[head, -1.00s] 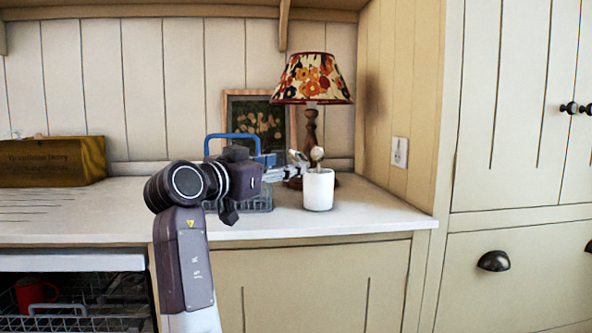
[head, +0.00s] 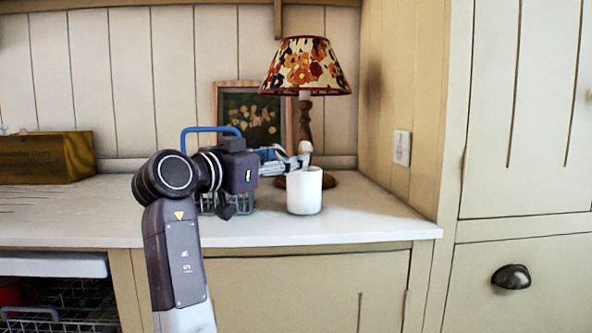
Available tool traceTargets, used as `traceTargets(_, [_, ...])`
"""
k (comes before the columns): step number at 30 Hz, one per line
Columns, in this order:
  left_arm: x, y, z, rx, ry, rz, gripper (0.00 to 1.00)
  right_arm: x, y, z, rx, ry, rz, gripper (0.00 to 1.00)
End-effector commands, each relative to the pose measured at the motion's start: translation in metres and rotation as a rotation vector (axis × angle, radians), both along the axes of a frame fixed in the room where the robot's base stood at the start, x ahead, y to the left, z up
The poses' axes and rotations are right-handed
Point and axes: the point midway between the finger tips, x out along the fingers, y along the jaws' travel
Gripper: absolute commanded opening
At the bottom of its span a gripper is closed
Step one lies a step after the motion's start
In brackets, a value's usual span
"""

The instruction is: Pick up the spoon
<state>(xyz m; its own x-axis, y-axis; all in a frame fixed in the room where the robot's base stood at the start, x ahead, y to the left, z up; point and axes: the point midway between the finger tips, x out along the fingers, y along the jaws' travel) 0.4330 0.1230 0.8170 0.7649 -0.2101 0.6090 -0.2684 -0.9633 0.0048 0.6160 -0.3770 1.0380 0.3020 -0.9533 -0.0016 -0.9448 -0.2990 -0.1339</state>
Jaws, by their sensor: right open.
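A white cup (head: 304,194) stands on the counter in front of the lamp. The pale rounded end of the spoon (head: 305,147) shows just above the cup; its lower part is hidden by my gripper and the cup. My right gripper (head: 298,162) reaches in from the left, level with the cup's rim, with its fingertips at the spoon. It is open; whether the fingers touch the spoon cannot be told. My left gripper is out of view.
A lamp with a floral shade (head: 307,68) stands close behind the cup. A wire basket with a blue handle (head: 212,130) is behind my right wrist, near a framed picture (head: 228,102). A wooden box (head: 45,157) sits at left. The counter right of the cup is clear.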

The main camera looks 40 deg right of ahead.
Motion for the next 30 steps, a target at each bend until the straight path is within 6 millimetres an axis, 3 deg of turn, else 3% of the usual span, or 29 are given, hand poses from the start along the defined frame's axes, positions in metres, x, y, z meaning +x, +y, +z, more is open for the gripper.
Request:
traceTargets(6, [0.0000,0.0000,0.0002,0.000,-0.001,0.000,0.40,0.0000,0.0002,0.0003,0.000,0.000,0.000,0.46])
traceTargets(18, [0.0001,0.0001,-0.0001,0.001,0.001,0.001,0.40,-0.0002,-0.0001,0.0005,-0.001,0.000,0.000,0.05])
traceTargets(30, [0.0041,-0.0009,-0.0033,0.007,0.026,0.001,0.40,-0.0001,-0.0001,0.0061,-0.001,0.000,0.000,0.05])
